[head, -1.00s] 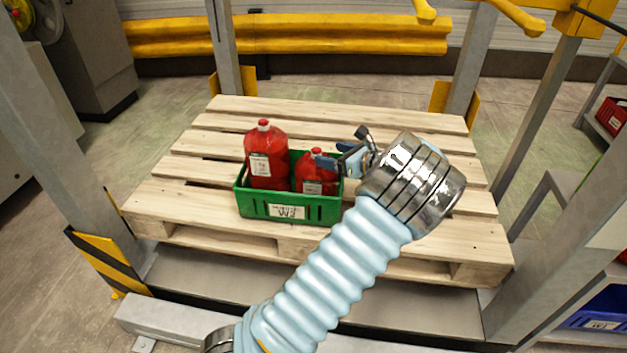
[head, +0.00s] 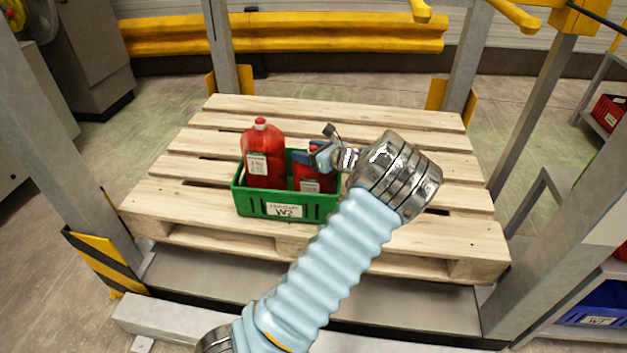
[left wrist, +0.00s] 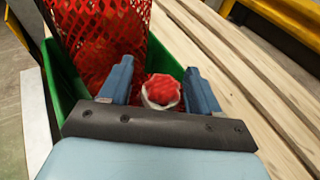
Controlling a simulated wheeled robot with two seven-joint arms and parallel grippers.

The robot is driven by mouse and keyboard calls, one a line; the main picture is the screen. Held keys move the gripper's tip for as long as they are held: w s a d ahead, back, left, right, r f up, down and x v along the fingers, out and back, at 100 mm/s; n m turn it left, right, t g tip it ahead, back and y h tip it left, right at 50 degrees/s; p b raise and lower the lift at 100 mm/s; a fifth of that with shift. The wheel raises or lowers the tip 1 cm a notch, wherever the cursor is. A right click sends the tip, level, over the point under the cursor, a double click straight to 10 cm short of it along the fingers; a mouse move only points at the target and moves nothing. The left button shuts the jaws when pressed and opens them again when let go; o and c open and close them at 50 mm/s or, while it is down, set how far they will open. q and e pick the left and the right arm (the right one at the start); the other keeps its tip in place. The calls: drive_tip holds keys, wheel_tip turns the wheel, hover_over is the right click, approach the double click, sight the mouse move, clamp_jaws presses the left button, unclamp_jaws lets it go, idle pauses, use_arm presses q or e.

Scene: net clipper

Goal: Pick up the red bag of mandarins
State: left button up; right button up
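Two red bags stand in a green crate (head: 288,208) on the pallet. The larger red net bag (head: 263,146) is at the left; it also shows at the upper left of the left wrist view (left wrist: 105,35). The smaller red bag (head: 311,181) is at the right, its upper part hidden behind my left gripper (head: 314,156). In the left wrist view, my left gripper (left wrist: 158,78) is open, and the smaller bag's red top with a whitish rim (left wrist: 161,91) lies between its blue fingers, with gaps visible. My right gripper is not in view.
The wooden pallet (head: 405,238) has free slats behind and right of the crate. Grey posts (head: 226,60) stand around it, some with yellow guards. A yellow rail (head: 330,34) runs behind. Shelves with a blue bin (head: 600,305) and a red bin (head: 610,112) are at the right.

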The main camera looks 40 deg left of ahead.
use_arm(q)
clamp_jaws()
drive_tip(key=shift+d+f, duration=0.1)
idle(0.4)
